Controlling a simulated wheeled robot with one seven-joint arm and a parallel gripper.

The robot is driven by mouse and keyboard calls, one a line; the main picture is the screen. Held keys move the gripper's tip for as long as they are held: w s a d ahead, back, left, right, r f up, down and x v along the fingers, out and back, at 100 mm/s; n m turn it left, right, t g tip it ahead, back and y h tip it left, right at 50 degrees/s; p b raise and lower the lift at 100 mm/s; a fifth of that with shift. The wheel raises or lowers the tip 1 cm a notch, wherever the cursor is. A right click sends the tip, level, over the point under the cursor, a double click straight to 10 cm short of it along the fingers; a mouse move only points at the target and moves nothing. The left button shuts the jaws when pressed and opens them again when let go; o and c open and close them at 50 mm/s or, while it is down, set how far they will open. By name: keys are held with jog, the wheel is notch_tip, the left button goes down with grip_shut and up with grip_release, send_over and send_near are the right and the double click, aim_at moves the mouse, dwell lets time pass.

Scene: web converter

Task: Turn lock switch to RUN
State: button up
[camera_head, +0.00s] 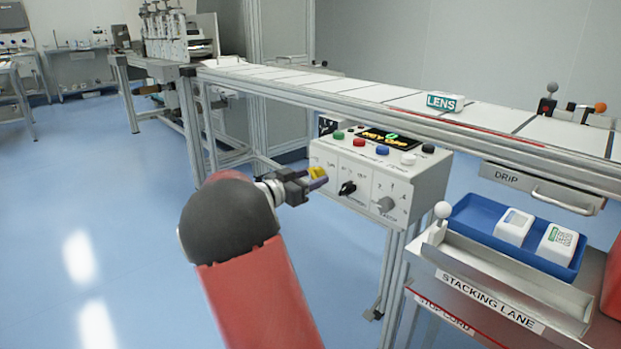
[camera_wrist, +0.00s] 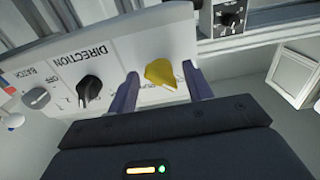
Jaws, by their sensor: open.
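The yellow lock switch (camera_wrist: 161,73) is on the front face of the white control box (camera_head: 350,168), at its left end in the head view. Its knob also shows in the head view (camera_head: 317,172), partly covered by my gripper. My gripper (camera_head: 318,180) is open in front of it. In the wrist view my two fingers (camera_wrist: 160,92) stand on either side of the yellow knob, with gaps between. I cannot tell whether either finger touches it. The labels around the knob are mostly hidden or too small to read.
A black DIRECTION knob (camera_wrist: 90,89) and a grey knob (camera_wrist: 36,98) sit beside the switch. Coloured buttons (camera_head: 383,151) are on the box top. A conveyor (camera_head: 380,93) runs behind. A blue tray (camera_head: 475,212) and the stacking lane (camera_head: 500,275) are at right. Open floor lies left.

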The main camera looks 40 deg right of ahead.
jog(key=shift+d, duration=0.1)
jog(key=c, duration=0.9)
jog(key=shift+c, duration=0.2)
jog(key=m+b, duration=0.6)
jog(key=m, duration=0.3)
jog(key=m+b, duration=0.6)
jog(key=m, duration=0.2)
jog(key=shift+w+r+m+b, duration=0.1)
jog(key=shift+w+m+b, duration=0.1)
jog(key=shift+m+b, duration=0.15)
jog(key=shift+m, duration=0.25)
jog(key=o, duration=0.9)
